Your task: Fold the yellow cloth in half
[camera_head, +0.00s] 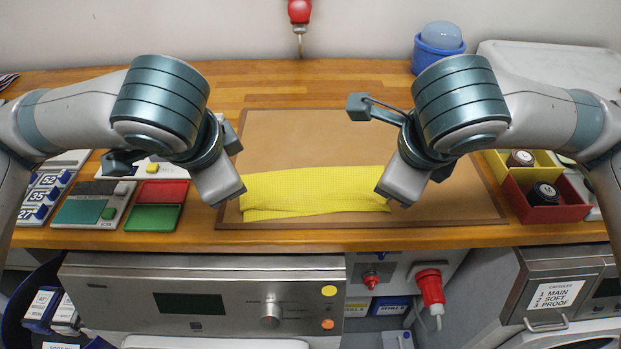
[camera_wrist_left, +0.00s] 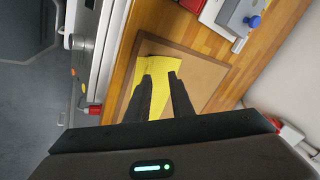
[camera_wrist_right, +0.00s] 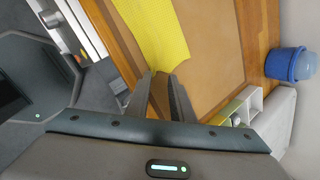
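The yellow cloth (camera_head: 315,193) lies on the brown mat (camera_head: 310,135) as a long strip near the mat's front edge. Along its front left a second edge shows, so it looks doubled there. My left gripper (camera_head: 232,198) is at the cloth's left end; in the left wrist view its fingers (camera_wrist_left: 161,82) are apart, with yellow cloth (camera_wrist_left: 155,72) showing between them. My right gripper (camera_head: 392,199) is at the right end; in the right wrist view its fingers (camera_wrist_right: 162,80) are apart, with the cloth's end (camera_wrist_right: 155,40) at their tips. Whether either gripper touches the cloth is unclear.
Red (camera_head: 163,192) and green (camera_head: 152,217) trays stand left of the mat. Yellow (camera_head: 545,163) and red (camera_head: 565,205) bins holding dark-topped items stand right. A blue tub (camera_head: 437,52) is at the back right. The mat behind the cloth is clear.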

